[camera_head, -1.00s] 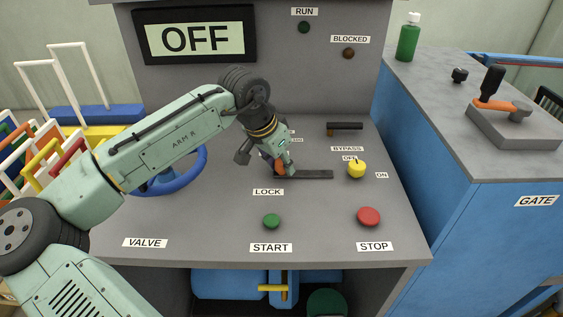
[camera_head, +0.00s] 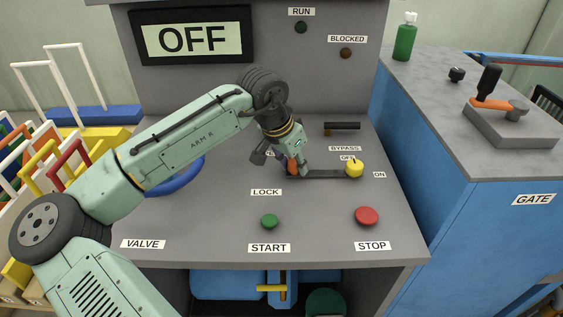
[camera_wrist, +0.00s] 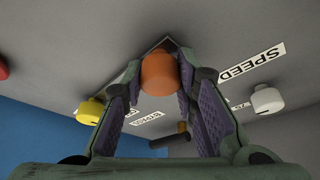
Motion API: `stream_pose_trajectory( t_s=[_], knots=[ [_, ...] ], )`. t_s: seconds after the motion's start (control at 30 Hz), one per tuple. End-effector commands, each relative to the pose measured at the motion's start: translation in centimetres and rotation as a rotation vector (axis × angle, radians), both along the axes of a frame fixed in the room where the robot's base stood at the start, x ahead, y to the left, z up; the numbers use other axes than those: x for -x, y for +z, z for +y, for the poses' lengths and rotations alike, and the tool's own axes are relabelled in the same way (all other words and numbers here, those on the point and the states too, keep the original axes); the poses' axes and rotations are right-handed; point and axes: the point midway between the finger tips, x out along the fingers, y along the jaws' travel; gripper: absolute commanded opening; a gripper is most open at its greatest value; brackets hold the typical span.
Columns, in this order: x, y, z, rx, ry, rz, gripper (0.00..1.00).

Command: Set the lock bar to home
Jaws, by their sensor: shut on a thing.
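The lock bar's orange knob (camera_head: 292,168) stands at the left part of a dark slot (camera_head: 328,174) on the grey console, above the LOCK label (camera_head: 266,192). My gripper (camera_head: 296,168) is shut on this knob. In the wrist view the orange knob (camera_wrist: 158,74) sits between the two purple-padded fingers of my gripper (camera_wrist: 160,88). Much of the slot's left end and the small label beside it are hidden by my gripper in the head view, so I cannot read a home mark.
The yellow bypass knob (camera_head: 354,168) is just right of the slot. A black-barred handle (camera_head: 342,126) is behind it. The green START button (camera_head: 269,221) and red STOP button (camera_head: 367,215) are in front. A blue valve wheel (camera_head: 178,180) is left, partly behind my arm. The display (camera_head: 194,38) reads OFF.

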Motion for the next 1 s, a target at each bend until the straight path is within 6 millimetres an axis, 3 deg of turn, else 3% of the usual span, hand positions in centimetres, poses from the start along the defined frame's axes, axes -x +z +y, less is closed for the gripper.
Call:
stream_pose_trajectory(
  t_s=[0.33,0.37,0.4,0.67,1.0],
  knots=[
    [0.08,-0.07,-0.94,0.002,-0.001,0.002,0.0],
    [0.08,-0.07,-0.96,0.003,-0.001,0.001,0.27],
    [0.08,-0.06,-0.98,0.003,-0.001,0.001,0.3],
    [0.05,-0.06,-0.88,0.001,-0.001,0.001,0.47],
    [0.08,0.25,-0.73,0.0,0.001,0.0,0.47]
  ],
)
